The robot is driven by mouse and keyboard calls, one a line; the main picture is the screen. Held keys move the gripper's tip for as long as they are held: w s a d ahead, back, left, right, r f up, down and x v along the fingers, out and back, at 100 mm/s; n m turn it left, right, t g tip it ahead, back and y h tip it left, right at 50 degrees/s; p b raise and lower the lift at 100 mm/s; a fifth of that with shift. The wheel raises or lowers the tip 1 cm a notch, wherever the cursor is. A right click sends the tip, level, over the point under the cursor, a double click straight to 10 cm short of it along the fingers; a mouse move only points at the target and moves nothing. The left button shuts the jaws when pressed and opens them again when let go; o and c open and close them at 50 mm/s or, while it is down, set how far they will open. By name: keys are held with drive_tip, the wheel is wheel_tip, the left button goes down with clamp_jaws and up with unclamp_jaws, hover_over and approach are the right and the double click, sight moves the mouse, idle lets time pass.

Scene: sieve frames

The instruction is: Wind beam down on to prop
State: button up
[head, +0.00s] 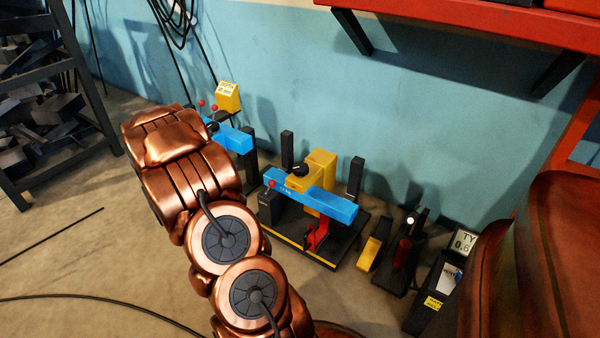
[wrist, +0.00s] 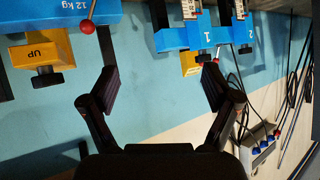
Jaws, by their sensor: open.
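A blue beam (head: 325,202) lies across a black stand, with a yellow upright and bracket (head: 318,172) and a black knob (head: 300,169) above it. A red piece, perhaps the prop (head: 317,236), stands under the beam; I cannot tell whether they touch. In the wrist view a blue beam marked "12 kg" (wrist: 62,20) is upside down at upper left, beside a yellow block marked "UP" (wrist: 40,50) with a black knob (wrist: 47,78). My gripper (wrist: 161,82) is open and empty, apart from these. In the head view my arm mostly hides it.
A second blue bar (head: 232,138) and a yellow sign (head: 228,97) stand behind my arm. Yellow and black pieces (head: 372,250) stand right of the base. A red shelf (head: 470,25) overhangs at upper right. A dark rack (head: 50,100) stands left. Floor at lower left is mostly clear.

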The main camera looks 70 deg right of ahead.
drive_tip(key=s+d+f+m+g+h+b, duration=0.1)
drive_tip(key=s+d+f+m+g+h, duration=0.25)
drive_tip(key=s+d, duration=0.65)
drive_tip(key=g+h, duration=0.4)
approach(297, 173)
drive_tip(key=shift+m+t+y, duration=0.25)
drive_tip(key=d, duration=0.3)
drive_tip(key=d+b, duration=0.1)
drive_tip(key=shift+s+d+r, duration=0.2)
drive_tip(key=shift+s+d, duration=0.1)
drive_tip(key=shift+d, duration=0.05)
drive_tip(key=d, duration=0.2)
drive_tip(key=d+b, duration=0.1)
drive_tip(key=s+d+b, duration=0.1)
drive_tip(key=d, duration=0.1)
drive_tip(key=shift+d, duration=0.3)
drive_tip(key=shift+d+b, duration=0.5)
drive_tip(key=shift+d, duration=0.55)
drive_tip(key=c, duration=1.2)
drive_tip(key=shift+o, duration=0.2)
drive_tip(key=shift+s+r+t+p, duration=0.1)
drive_tip(key=shift+s+t+p, duration=0.05)
drive_tip(key=shift+t+p, duration=0.3)
